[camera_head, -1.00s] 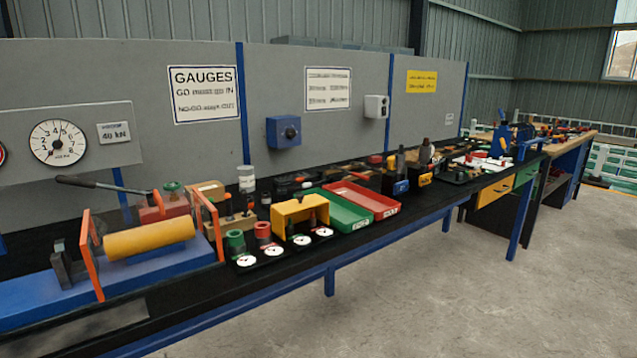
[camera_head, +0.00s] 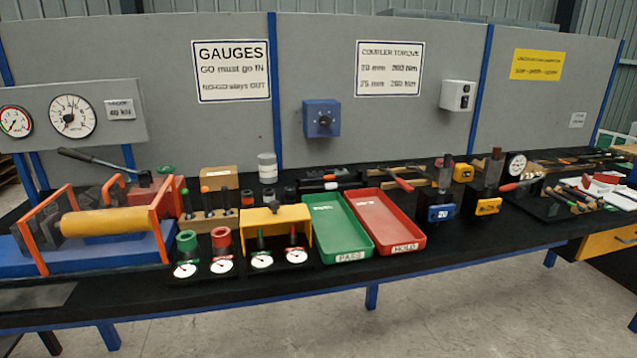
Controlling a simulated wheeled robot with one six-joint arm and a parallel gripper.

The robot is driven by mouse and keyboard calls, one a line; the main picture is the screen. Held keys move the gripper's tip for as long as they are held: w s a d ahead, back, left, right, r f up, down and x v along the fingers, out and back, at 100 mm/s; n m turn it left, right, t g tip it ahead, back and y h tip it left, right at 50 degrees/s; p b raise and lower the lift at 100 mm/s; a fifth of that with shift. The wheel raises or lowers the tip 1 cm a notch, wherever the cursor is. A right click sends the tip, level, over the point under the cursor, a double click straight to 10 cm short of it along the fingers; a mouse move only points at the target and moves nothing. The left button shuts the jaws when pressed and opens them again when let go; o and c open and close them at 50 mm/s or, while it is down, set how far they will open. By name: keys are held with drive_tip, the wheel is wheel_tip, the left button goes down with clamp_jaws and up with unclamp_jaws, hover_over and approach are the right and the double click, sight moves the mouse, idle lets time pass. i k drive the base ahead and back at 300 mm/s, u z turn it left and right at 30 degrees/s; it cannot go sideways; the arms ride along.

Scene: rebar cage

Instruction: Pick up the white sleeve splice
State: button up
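A small whitish upright cylinder (camera_head: 267,167) stands at the back of the black bench, against the foot of the grey panel. It may be the white sleeve splice, but it is too small to tell. No other clearly white sleeve shows. My gripper is not in view.
The black bench (camera_head: 300,306) spans the view. In front of the cylinder stand a yellow gauge bracket (camera_head: 262,217) and green and red gauges. A green PASS tray (camera_head: 340,240) and a red HOLD tray (camera_head: 395,230) lie to the right. A yellow cylinder (camera_head: 112,221) sits in an orange-framed press at left.

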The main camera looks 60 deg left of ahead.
sight(364, 182)
drive_tip(key=u, duration=0.6)
drive_tip(key=i, duration=0.85)
drive_tip(key=u, duration=0.9)
